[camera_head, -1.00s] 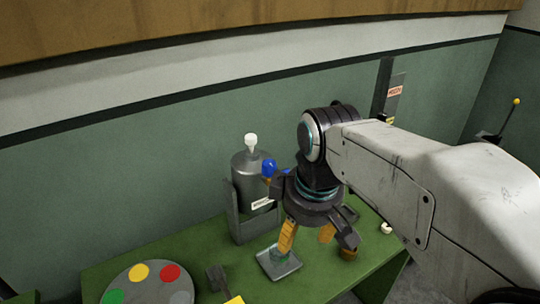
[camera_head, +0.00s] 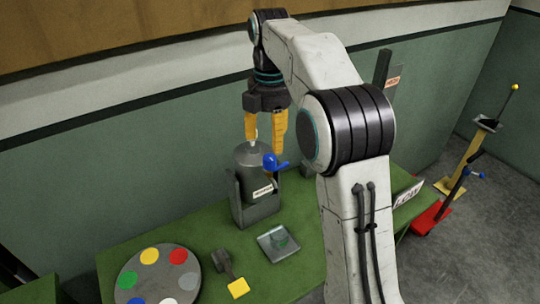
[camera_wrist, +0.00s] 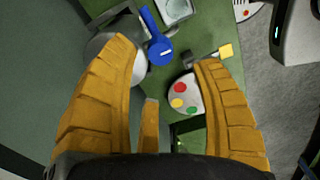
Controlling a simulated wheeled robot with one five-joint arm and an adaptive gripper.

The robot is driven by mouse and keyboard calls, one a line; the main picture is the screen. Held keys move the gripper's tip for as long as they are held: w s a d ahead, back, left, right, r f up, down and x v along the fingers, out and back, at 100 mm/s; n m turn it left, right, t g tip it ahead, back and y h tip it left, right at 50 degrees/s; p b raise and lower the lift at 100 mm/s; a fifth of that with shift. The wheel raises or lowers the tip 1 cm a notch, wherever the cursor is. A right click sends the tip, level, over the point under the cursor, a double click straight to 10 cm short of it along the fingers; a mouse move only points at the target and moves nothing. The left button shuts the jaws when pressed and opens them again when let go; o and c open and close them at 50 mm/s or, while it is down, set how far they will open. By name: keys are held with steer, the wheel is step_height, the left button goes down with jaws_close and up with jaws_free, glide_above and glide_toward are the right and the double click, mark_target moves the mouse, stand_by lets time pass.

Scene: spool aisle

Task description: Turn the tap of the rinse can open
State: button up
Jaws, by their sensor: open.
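The rinse can is a grey cylinder (camera_head: 250,160) with a pale label, standing in a grey bracket (camera_head: 262,211) on the green bench. In the wrist view my gripper (camera_wrist: 166,55) brackets the tap in the picture; contact cannot be told.
A dark tool with a yellow end (camera_head: 238,287) and a colour-dotted disc (camera_head: 190,257) lie nearby. The wall is close behind. Coloured lever stands (camera_head: 466,165) are on the floor at right.

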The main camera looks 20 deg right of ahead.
mark_target(270, 157)
steer(key=shift+f+b, duration=0.4)
steer(key=shift+f, duration=2.95)
steer(key=shift+o, duration=0.2)
jaws_close()
